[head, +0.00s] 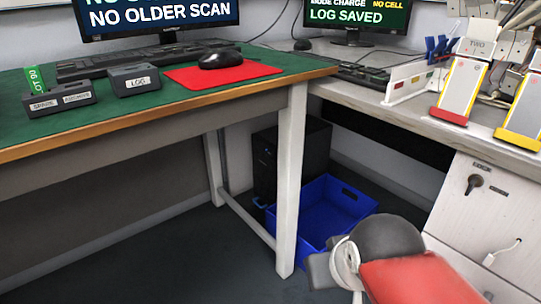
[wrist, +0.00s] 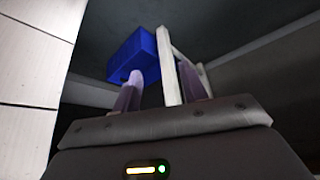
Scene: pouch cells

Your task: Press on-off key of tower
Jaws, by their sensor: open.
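The black computer tower (head: 265,160) stands on the floor under the desks, partly hidden by a white desk leg. Its on-off key is too small to make out. My arm reaches in from the lower right of the head view, and its end sits low, in front of the blue crate and well short of the tower. In the wrist view my gripper (wrist: 160,90) is open, with two purplish fingers apart and nothing seen between them but background. The tower is not clearly seen in the wrist view.
A blue crate (head: 318,212) sits on the floor in front of the tower; it also shows in the wrist view (wrist: 133,52). The white desk leg (head: 291,190) stands left of the crate. A white cabinet (head: 480,215) is at right. The floor at left is clear.

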